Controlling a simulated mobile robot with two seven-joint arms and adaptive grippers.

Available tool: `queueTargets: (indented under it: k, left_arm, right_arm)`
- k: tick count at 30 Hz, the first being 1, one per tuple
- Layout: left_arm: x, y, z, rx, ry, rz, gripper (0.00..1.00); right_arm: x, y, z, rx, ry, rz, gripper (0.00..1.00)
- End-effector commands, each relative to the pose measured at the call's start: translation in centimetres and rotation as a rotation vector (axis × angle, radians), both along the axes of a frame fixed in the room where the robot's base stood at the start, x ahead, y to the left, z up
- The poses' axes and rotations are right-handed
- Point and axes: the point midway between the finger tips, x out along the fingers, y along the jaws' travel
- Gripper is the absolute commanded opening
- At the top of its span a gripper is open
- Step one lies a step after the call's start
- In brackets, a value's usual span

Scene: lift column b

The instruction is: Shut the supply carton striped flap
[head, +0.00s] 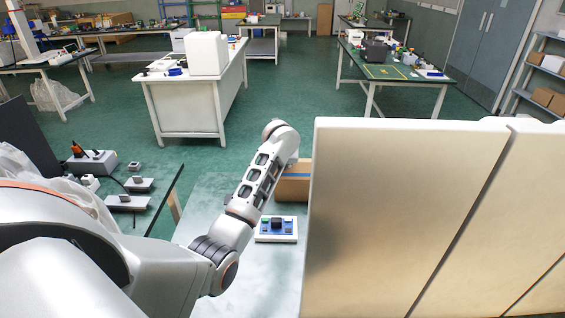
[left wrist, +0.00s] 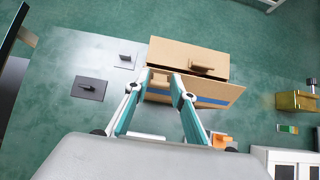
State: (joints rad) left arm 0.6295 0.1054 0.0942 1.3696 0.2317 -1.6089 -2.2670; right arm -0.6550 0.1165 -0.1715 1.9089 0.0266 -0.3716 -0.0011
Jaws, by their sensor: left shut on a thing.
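In the head view the carton (head: 293,188) shows only partly, and my left arm hides the gripper's fingers. The right part of the carton is hidden there. My right gripper is not in view.
A small panel (head: 276,238) with a black knob stands on the pale table (head: 215,193) near the carton. The left wrist view shows a dark grey plate (left wrist: 88,89) and a white plate (left wrist: 125,61) left of the carton, and a yellowish bin (left wrist: 297,101) at right.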

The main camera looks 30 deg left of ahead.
Motion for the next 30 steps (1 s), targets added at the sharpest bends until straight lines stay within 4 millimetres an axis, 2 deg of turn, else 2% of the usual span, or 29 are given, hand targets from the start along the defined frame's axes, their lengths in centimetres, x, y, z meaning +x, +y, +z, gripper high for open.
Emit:
queueTargets:
  k: [1, 15, 30]
  left_arm:
    - [-0.5, -0.2, -0.5, 0.013, -0.015, -0.001, 0.03]
    - [-2.8, -1.5, -0.8, 0.217, -0.347, 0.003, 0.03]
    - [-3.6, -2.0, -1.0, 0.306, -0.494, 0.002, 0.03]
  right_arm:
    - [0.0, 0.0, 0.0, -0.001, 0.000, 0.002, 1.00]
    - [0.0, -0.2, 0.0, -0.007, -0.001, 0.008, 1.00]
    - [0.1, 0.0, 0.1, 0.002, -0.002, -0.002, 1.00]
